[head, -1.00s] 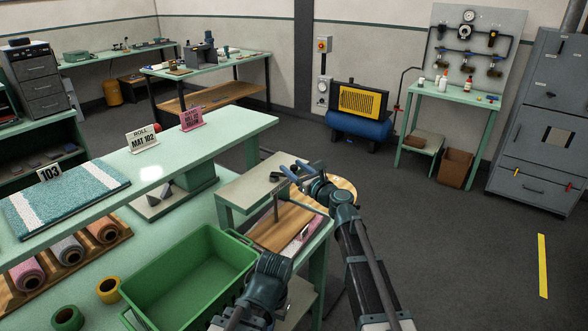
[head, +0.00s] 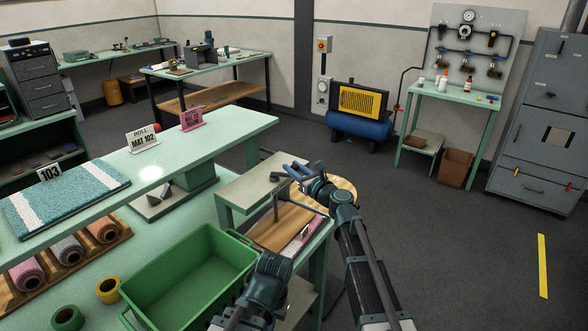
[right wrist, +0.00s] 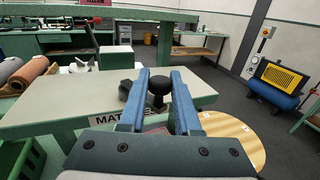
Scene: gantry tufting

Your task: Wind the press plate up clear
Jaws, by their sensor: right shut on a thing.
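The press stands at the middle right of the head view, with a pale green top beam (head: 262,180) and an upright dark screw (head: 276,207). Below the beam lies a wooden press plate (head: 270,236); a pink strip (head: 300,241) shows at its right edge. Whether the plate touches what is under it I cannot tell. My right gripper (head: 289,172) is above the beam. In the right wrist view its blue fingers (right wrist: 161,88) are shut on the black crank knob (right wrist: 158,85).
A green crate (head: 190,280) stands to the left of the press. A long raised green shelf (head: 205,135) carries a blue mat (head: 65,196) and sign cards. A round wooden top (head: 343,188) is close behind my right arm. Open floor lies to the right.

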